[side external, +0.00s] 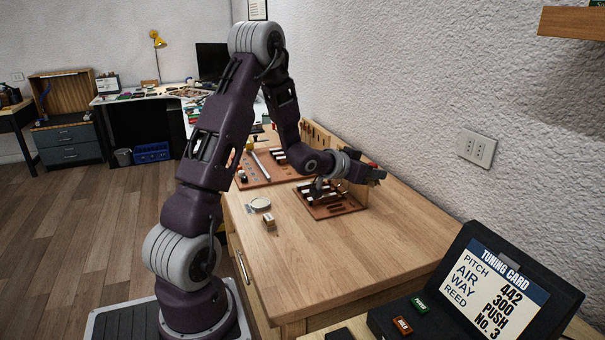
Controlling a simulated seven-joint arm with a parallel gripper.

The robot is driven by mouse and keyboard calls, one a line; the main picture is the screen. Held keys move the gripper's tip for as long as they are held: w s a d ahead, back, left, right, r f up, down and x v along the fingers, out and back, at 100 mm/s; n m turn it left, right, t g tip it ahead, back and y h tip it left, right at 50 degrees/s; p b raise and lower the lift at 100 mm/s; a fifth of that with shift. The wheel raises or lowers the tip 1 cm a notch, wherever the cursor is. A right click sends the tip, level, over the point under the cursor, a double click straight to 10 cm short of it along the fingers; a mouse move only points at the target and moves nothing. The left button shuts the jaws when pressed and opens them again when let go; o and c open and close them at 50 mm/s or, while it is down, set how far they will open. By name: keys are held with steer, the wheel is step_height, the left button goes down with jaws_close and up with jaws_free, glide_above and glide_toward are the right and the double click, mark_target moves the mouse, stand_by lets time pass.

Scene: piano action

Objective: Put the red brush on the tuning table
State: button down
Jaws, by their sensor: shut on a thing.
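My gripper (376,175) is at the right side of the wooden workbench (310,258), close to the wall and above the bench top. It is small in this view and partly hidden by my own wrist. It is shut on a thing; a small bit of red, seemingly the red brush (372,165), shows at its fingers. The brush's full shape and tilt cannot be made out. No surface is labelled as the tuning table; a black stand with a "TUNING CARD" (492,290) stands at the front right.
A brown board with dark and white parts (335,208) lies below my wrist. A larger board (270,170) lies behind. A round pale dish (260,204) and a small wooden block (268,222) are at the left. The bench's front is clear. The wall bounds the right.

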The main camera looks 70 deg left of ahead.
steer(key=s+a+f+n+g+y, duration=0.1)
steer(key=a+f+n+g+y, duration=0.15)
steer(key=a, duration=0.65)
steer(key=s+a+f+n+g+y, duration=0.1)
steer(key=a+n+y, duration=0.2)
steer(key=a, duration=0.7)
steer(key=n+g+y, duration=0.4)
steer(key=n, duration=0.1)
glide_above(290, 187)
step_height(290, 187, down, 3)
steer(key=shift+h, duration=0.25)
step_height(290, 187, down, 10)
steer(key=shift+a+f, duration=0.1)
steer(key=c, duration=1)
jaws_free()
steer(key=shift+f, duration=0.1)
steer(key=shift+c, duration=0.2)
